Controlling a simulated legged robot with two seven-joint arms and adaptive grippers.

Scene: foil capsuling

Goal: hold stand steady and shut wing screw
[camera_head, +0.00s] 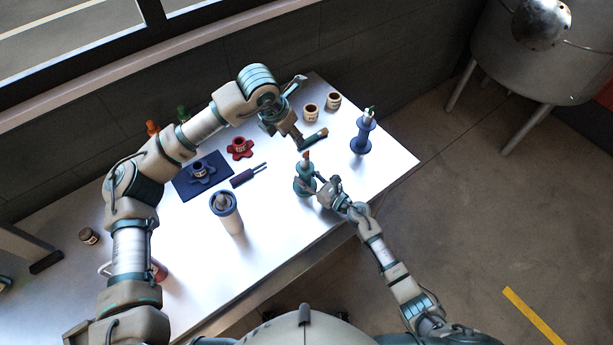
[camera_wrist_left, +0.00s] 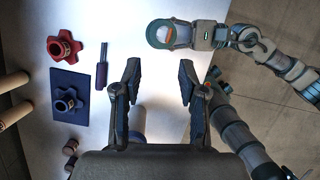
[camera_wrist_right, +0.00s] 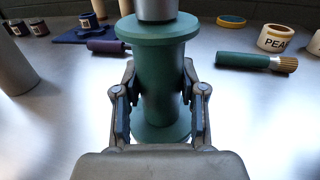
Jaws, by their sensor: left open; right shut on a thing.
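The stand (camera_head: 304,184) is a teal-green spool with wide flanges, upright on the table; a grey metal cylinder (camera_wrist_right: 157,9) rises from its top in the right wrist view. My right gripper (camera_head: 321,189) is shut around the spool's middle (camera_wrist_right: 160,85), with one finger on each side. My left gripper (camera_head: 293,112) is open and empty, above the table and beyond the stand in the head view. In the left wrist view its fingers (camera_wrist_left: 158,82) are spread over bare table, apart from the stand (camera_wrist_left: 170,34). I cannot make out the wing screw.
A green-handled brush (camera_head: 313,139) and two small labelled jars (camera_head: 322,106) lie beyond the stand. A blue spool (camera_head: 362,135) stands right. Left are a blue mat (camera_head: 184,188), red star-shaped piece (camera_head: 240,148), purple-handled tool (camera_head: 245,176) and white cylinder (camera_head: 230,215).

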